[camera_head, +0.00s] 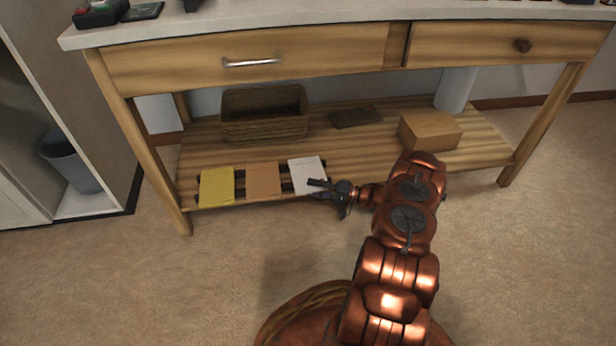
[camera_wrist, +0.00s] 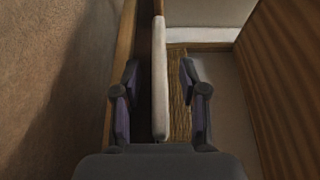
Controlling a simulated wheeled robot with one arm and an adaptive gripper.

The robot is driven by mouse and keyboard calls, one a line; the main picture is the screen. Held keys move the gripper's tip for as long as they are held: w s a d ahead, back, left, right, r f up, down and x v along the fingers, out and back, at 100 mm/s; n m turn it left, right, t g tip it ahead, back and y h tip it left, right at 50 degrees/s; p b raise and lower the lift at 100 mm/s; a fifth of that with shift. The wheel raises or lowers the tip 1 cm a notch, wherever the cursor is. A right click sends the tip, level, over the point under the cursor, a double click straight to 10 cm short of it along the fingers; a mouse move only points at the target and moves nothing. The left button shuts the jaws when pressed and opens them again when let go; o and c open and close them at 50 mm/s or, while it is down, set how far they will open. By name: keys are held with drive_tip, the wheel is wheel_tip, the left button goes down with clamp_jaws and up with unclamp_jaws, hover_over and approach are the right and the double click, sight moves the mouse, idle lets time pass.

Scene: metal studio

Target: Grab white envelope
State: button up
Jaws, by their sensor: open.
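The white envelope (camera_head: 305,168) stands at the right end of a row of three on the lower shelf of the wooden table, in a dark holder (camera_head: 240,184). My gripper (camera_head: 316,188) is at its lower right side in the head view and covers a little of it. In the wrist view my gripper (camera_wrist: 160,85) is open, with one finger on each side of the envelope, which appears edge-on as a pale upright strip (camera_wrist: 160,70). Gaps show between the strip and both fingers.
A yellow envelope (camera_head: 216,187) and a tan envelope (camera_head: 263,179) stand left of the white one. Behind are a wicker basket (camera_head: 265,126), a dark flat item (camera_head: 355,117) and a cardboard box (camera_head: 430,130). The tabletop with drawers (camera_head: 250,62) overhangs the shelf.

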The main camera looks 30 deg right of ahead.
clamp_jaws()
drive_tip(key=shift+r, duration=0.1)
idle(0.3)
